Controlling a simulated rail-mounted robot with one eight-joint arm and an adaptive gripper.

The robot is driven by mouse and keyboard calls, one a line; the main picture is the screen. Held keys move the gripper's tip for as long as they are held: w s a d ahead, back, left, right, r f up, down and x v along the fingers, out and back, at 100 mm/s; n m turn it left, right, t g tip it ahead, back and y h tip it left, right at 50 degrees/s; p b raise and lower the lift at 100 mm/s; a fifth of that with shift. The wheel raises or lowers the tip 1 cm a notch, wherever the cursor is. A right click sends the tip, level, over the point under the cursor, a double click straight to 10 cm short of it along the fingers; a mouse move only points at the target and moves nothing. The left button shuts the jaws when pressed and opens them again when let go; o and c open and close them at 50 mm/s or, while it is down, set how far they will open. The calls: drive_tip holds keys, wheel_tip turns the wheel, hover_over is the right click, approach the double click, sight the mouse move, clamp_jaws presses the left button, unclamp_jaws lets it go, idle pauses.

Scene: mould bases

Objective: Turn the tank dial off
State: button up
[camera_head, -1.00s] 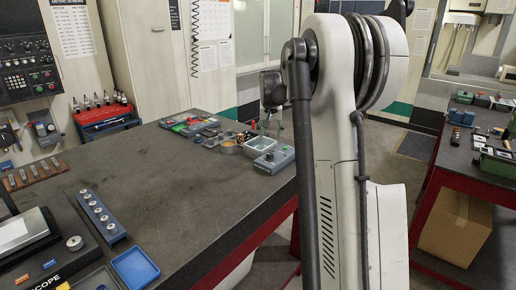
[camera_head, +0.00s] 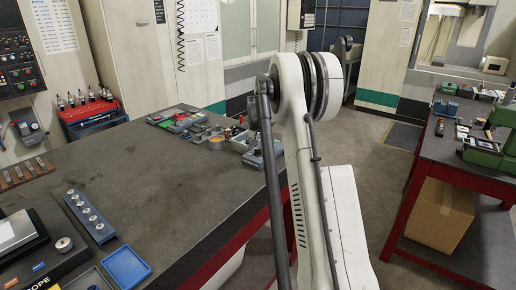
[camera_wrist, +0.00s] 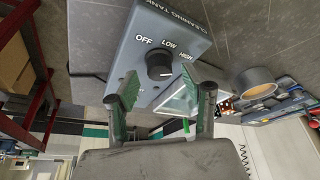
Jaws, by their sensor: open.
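The tank dial (camera_wrist: 159,64) is a black round knob on a grey-blue box (camera_wrist: 185,28) lettered CLEANING TANK, with OFF, LOW and HIGH around the knob. I cannot clearly tell which setting it points to. My gripper (camera_wrist: 168,90) is open, its dark green-grey fingers on either side below the dial in the wrist view. The dial lies a little beyond the gap between the fingertips, and nothing is held. In the head view the grey box (camera_head: 256,158) stands at the bench's right edge, partly hidden by my arm; my gripper is not discernible there.
The dark bench (camera_head: 140,175) is mostly clear in the middle. A blue tray (camera_head: 126,265) and a row of round parts in a holder (camera_head: 90,215) are at front left. Tools and an orange-brown round container (camera_head: 216,142) stand near the box. A red-framed bench (camera_head: 450,160) is at right.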

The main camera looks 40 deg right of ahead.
drive_tip(key=shift+x, duration=0.75)
clamp_jaws()
